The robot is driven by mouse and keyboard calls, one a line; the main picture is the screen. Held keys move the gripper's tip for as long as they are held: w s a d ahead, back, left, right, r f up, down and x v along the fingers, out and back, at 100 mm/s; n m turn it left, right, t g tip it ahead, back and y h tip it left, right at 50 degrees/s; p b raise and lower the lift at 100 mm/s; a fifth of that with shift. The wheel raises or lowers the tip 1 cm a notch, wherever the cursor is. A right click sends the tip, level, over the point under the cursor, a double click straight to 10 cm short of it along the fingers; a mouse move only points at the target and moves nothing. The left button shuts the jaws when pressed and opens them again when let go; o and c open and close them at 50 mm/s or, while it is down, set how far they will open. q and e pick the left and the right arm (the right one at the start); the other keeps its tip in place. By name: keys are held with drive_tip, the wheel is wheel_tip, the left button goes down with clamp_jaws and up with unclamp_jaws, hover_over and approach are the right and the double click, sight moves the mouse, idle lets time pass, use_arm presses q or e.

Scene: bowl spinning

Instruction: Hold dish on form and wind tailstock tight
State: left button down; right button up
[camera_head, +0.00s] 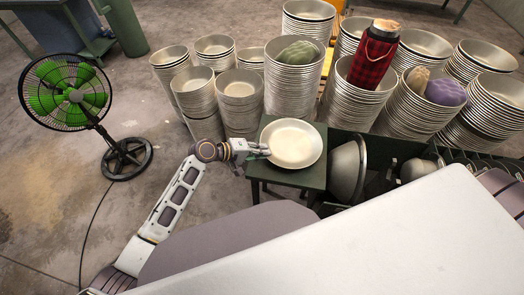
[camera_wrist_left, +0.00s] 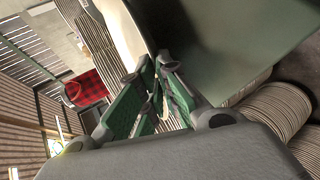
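The dish (camera_head: 293,145) is a pale, shallow metal disc over a small green table (camera_head: 285,176) in the head view. My left gripper (camera_head: 266,150) is at the dish's left rim. In the left wrist view the fingertips (camera_wrist_left: 156,63) are close together at the rim of the dish (camera_wrist_left: 128,35), with the rim running between them. A rounded grey metal form (camera_head: 346,170) faces the dish from the right, apart from it. A smaller rounded metal part (camera_head: 416,169) sits farther right; I cannot tell whether it is the tailstock. My right gripper is out of view.
Several stacks of metal bowls (camera_head: 293,85) stand behind the table. A green-bladed fan (camera_head: 70,95) stands at the left. The floor between fan and table is clear.

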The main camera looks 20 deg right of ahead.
use_arm(q)
drive_tip(key=shift+r+p, duration=0.3)
drive_tip(key=shift+r, duration=0.1)
idle(0.3)
